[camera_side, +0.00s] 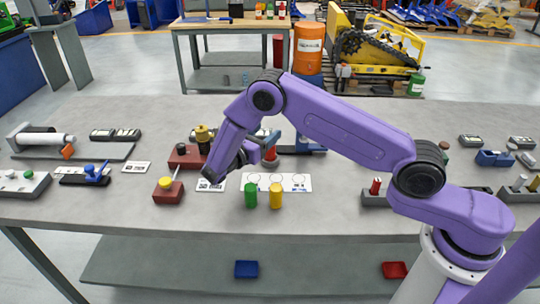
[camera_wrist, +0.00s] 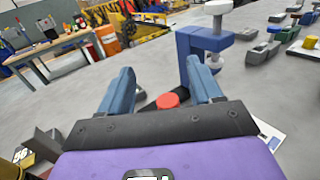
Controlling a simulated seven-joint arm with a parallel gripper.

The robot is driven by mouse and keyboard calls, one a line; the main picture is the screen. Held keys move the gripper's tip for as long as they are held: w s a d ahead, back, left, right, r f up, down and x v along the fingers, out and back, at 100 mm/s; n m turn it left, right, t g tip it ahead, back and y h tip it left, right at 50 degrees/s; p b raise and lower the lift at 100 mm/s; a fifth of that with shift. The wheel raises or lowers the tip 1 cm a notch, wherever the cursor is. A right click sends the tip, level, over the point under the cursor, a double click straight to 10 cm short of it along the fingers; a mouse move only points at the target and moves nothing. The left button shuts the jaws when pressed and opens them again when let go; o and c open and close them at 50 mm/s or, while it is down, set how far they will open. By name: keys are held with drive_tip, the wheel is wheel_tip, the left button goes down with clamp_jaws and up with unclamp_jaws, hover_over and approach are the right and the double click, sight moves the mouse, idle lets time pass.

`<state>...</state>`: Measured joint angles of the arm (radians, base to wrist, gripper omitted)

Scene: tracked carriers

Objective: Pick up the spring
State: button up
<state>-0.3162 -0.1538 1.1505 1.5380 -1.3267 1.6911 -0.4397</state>
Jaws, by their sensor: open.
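I cannot make out a spring for certain in either view. In the side view my gripper (camera_side: 236,162) hangs low over the middle of the bench, beside a red block with a black and gold part (camera_side: 203,138). In the wrist view my gripper (camera_wrist: 160,68) shows two blue fingers spread apart, with nothing held between them. A red round cap (camera_wrist: 168,100) shows between the fingers, on or beside a dark part. My wrist hides what lies directly below it.
A blue clamp-like stand (camera_wrist: 205,45) with a white knob rises close to the right finger. In the side view a green cylinder (camera_side: 251,195) and a yellow cylinder (camera_side: 276,196) stand before a white marked plate (camera_side: 297,182). A yellow-knobbed red block (camera_side: 168,192) stands left.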

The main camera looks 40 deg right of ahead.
sight(270, 155)
drive_tip(key=shift+f, duration=2.65)
drive_tip(key=shift+d+f, duration=0.15)
drive_tip(key=shift+d, duration=0.2)
drive_tip(key=d, duration=0.2)
drive_tip(key=w+d, duration=0.1)
drive_tip(key=d, duration=0.1)
drive_tip(key=shift+d, duration=0.15)
clamp_jaws()
